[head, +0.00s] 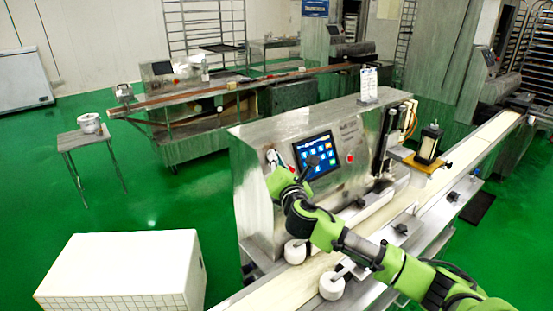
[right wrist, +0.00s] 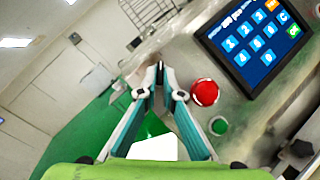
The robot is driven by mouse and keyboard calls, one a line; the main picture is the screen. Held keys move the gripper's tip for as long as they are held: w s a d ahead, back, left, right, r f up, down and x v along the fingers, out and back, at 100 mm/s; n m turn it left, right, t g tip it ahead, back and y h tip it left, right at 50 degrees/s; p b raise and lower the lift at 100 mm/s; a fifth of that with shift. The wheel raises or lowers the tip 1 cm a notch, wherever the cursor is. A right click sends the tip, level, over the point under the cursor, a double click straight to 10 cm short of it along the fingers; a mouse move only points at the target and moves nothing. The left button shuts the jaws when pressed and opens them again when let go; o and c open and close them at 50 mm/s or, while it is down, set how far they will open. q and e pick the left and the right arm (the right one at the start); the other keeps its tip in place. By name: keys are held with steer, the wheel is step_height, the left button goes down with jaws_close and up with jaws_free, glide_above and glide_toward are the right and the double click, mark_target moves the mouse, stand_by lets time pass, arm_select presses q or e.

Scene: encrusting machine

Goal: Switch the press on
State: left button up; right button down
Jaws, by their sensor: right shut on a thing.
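The press is a steel machine (head: 262,205) with a lit blue touch screen (head: 315,155) on its front panel. The screen also shows at the upper right of the right wrist view (right wrist: 255,42). My right gripper (head: 272,160) is at the panel, left of the screen. In the right wrist view its fingertips (right wrist: 160,68) meet, shut on a small switch part that they mostly hide. A red round button (right wrist: 205,92) and a green button (right wrist: 218,126) are beside the fingers, apart from them. My left gripper is not in view.
A conveyor belt (head: 285,293) runs along the front of the press, below my right arm. A white tiled block (head: 120,265) is at the lower left. Green floor is open to the left.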

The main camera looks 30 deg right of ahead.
steer(key=shift+d+r, duration=0.1)
steer(key=shift+r, duration=0.2)
steer(key=c, duration=2.2)
jaws_free()
steer(key=shift+w+f, duration=0.15)
steer(key=shift+f, duration=0.05)
steer(key=shift+s+f, duration=0.1)
steer(key=shift+s, duration=0.1)
steer(key=v, duration=1.1)
steer(key=shift+s, duration=0.3)
